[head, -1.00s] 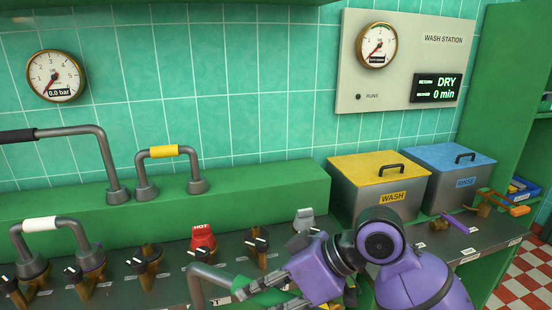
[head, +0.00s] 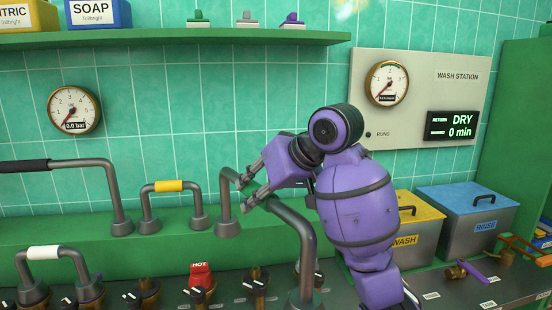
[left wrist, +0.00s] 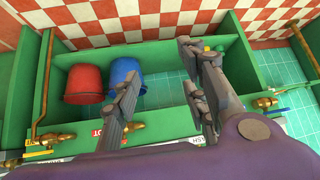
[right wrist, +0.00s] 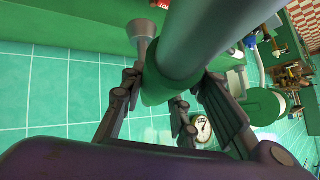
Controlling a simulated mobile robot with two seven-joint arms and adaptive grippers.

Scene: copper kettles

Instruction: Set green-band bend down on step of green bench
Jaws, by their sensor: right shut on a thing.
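The green-band bend is a grey pipe arch, its band clear in the right wrist view (right wrist: 165,82). My right gripper (head: 250,190) is shut on it at the band, which its fingers mostly hide in the head view. One leg of the bend (head: 302,250) comes down at the front; the other foot appears at the green step (head: 120,257), right of the yellow-band bend (head: 168,186). I cannot tell whether either foot touches. My left gripper (left wrist: 165,95) is open and empty, above a low green compartment in the left wrist view.
A black-band bend (head: 65,163) stands on the step at left; a white-band bend (head: 42,252) stands lower in front. Wash (head: 418,213) and rinse (head: 468,212) tanks stand right. Red (left wrist: 83,84) and blue (left wrist: 125,73) buckets sit below my left gripper.

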